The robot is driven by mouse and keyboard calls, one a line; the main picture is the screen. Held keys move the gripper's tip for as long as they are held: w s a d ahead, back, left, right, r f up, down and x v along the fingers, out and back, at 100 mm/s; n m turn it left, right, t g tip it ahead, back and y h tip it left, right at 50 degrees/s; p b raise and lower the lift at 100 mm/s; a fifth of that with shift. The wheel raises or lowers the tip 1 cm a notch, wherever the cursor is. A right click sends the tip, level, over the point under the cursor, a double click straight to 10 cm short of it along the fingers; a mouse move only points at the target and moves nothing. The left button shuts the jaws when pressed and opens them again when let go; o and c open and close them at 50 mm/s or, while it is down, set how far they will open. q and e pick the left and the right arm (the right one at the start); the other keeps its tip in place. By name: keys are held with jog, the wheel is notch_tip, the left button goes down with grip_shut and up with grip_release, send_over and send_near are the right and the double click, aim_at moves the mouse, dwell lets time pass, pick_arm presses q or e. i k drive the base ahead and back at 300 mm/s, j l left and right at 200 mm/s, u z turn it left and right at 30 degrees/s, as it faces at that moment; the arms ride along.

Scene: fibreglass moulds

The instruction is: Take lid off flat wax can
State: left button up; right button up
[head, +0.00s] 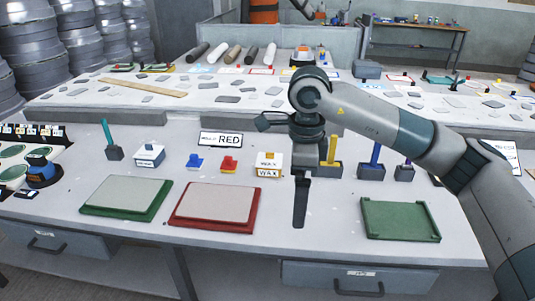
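A flat white can with WAX labels (268,171) stands on the near bench, right of centre. Its lid appears to be on top, though its edge is hard to make out. My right arm reaches in from the right, and my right gripper (300,202) points down just right of the can. A narrow gap seems to separate them, but the depth is unclear. The gripper shows side-on as one dark finger shape, so its opening is hidden. My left gripper is not in view.
Green (127,198) and red (214,205) framed moulds lie in front. A yellow-handled tool holder (329,168) is close right. A green tray (400,219) lies front right.

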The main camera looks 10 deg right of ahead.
aim_at(268, 159)
jog(key=i, duration=1.4)
